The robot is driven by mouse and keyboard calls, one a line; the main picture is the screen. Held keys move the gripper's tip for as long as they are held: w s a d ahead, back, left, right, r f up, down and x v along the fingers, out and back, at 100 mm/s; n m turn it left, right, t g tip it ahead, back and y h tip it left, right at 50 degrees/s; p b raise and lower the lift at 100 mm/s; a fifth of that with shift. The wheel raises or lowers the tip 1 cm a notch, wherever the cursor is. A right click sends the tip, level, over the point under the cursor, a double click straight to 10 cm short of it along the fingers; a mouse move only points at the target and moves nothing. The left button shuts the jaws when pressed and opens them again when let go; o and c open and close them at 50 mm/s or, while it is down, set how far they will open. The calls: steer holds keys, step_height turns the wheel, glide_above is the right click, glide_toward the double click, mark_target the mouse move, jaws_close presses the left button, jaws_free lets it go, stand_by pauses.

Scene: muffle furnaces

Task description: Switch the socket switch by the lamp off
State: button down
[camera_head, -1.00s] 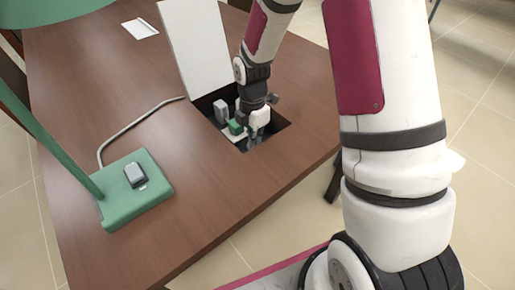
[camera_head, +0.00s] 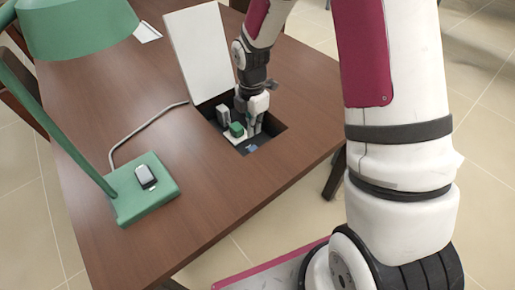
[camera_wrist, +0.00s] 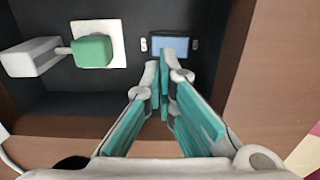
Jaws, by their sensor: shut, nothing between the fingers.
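A small blue panel (camera_wrist: 169,47) lies to the right; I cannot tell which part is the switch. My gripper (camera_wrist: 164,72) is shut and empty, its tips close to the blue panel; contact is unclear.
The white box lid (camera_head: 200,55) stands open behind the recess. A grey cable (camera_head: 145,124) runs from the lamp to the box. The brown table (camera_head: 90,130) is mostly clear. A paper (camera_head: 147,34) lies at the back.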

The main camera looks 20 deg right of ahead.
steer(key=shift+r+p, duration=1.75)
steer(key=shift+r, duration=0.8)
steer(key=s+r+m+t+p, duration=0.1)
steer(key=s+r+m, duration=0.25)
steer(key=r, duration=0.35)
steer(key=s+d+r+m+p, duration=0.1)
steer(key=s+r+m+p, duration=0.2)
steer(key=r, duration=0.4)
steer(key=s+r+m+t, duration=0.1)
steer(key=s+r+m, duration=0.2)
steer(key=s+r, duration=0.35)
steer(key=s+r+m+t+p, duration=0.1)
steer(key=s+r+m+p, duration=0.1)
steer(key=s+r+m, duration=0.4)
steer(key=s+r+m+t+p, duration=0.1)
steer(key=s+r+m, duration=0.5)
steer(key=s, duration=0.7)
steer(key=shift+a+r+p, duration=0.35)
steer(key=shift+r+p, duration=0.05)
steer(key=shift+p, duration=0.25)
